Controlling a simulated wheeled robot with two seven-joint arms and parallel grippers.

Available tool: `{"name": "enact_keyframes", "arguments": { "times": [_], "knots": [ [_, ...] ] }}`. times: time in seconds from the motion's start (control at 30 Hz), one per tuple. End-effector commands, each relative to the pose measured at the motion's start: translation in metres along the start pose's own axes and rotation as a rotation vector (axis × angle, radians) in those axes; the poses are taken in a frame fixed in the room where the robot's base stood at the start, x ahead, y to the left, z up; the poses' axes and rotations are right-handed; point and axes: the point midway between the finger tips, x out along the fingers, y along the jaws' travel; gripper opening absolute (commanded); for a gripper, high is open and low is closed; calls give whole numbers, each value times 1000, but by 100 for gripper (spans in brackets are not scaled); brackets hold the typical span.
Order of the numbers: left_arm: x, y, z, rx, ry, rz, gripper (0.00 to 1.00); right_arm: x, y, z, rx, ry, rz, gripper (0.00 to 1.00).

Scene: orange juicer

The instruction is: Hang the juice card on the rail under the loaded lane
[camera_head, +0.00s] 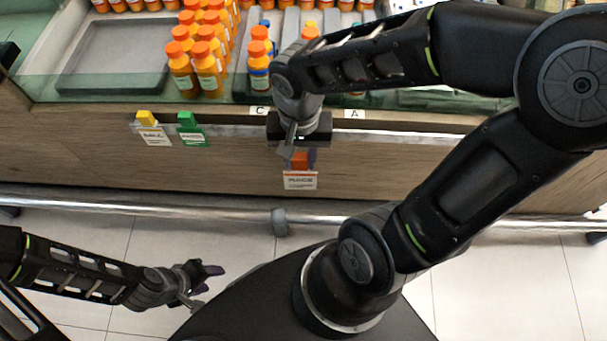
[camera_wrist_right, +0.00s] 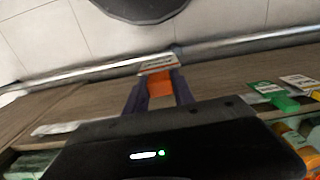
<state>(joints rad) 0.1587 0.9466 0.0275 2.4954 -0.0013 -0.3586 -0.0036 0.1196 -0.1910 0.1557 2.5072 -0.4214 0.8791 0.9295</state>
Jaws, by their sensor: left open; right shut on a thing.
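My right gripper (camera_head: 300,154) is shut on the orange clip of a white juice card (camera_head: 300,180). It holds the card in front of the wooden counter face, below the rail. In the right wrist view the card (camera_wrist_right: 159,65) and its orange clip (camera_wrist_right: 160,88) sit between the purple fingers. The card's print is too small to read surely. The rail (camera_head: 235,130) runs along the counter front, partly hidden by my right gripper. Lane labels C (camera_head: 259,111) and A (camera_head: 354,114) show above it. My left gripper (camera_head: 207,283) is open and empty, low over the floor.
A yellow-clipped card (camera_head: 151,131) and a green-clipped card (camera_head: 190,132) hang left of my right gripper. Orange-capped bottles (camera_head: 207,72) stand in lanes above. A grey tray (camera_head: 115,60) at left is empty. A metal bar (camera_head: 150,208) runs low along the counter.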

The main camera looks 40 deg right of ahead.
Motion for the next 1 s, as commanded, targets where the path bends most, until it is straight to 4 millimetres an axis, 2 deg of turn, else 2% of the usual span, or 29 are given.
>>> {"name": "enact_keyframes", "arguments": {
  "times": [0.03,0.1,0.57,1.0],
  "knots": [
    [6,-2,0,0,0,0,47,8,4,5,19,1,-1,0],
    [7,-3,0,1,0,0,47,11,7,9,33,0,-1,0],
    [3,-1,0,0,1,0,47,9,7,9,35,-2,1,0],
    [-25,10,0,0,0,0,47,5,8,-8,36,-4,2,0]
  ]
}}
